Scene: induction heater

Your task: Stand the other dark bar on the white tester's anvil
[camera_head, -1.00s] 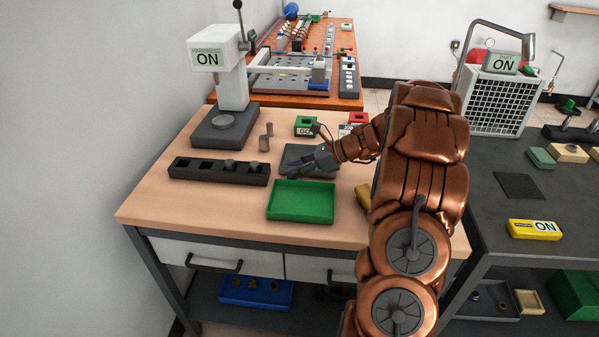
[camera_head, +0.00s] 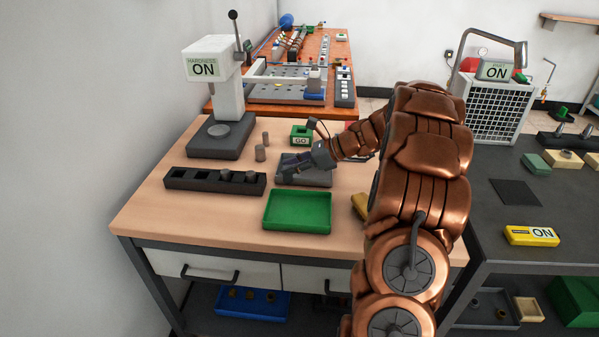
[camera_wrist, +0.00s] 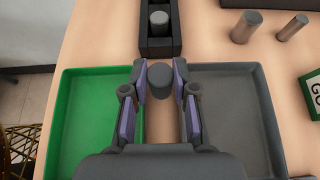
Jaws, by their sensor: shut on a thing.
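The white hardness tester (camera_head: 211,68) stands at the back left of the wooden table, its display reading ON. The round anvil (camera_head: 219,130) on its dark base looks bare. My gripper (camera_head: 285,171) is low by the grey tray. In the wrist view, my gripper (camera_wrist: 160,78) is shut on a dark bar (camera_wrist: 160,76), seen from its top end, over the gap between the trays. Another dark bar (camera_wrist: 159,19) stands in the black rack. The head view shows two bar tops (camera_head: 225,174) (camera_head: 252,176) at the rack's right part.
The black rack (camera_head: 190,184) lies left of my gripper. Two grey cylinders (camera_head: 260,153) (camera_head: 265,138) stand between tester and grey tray (camera_head: 318,179). The green tray (camera_head: 297,226) is in front, a green GO block (camera_head: 301,140) behind. Wood between rack and tester is clear.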

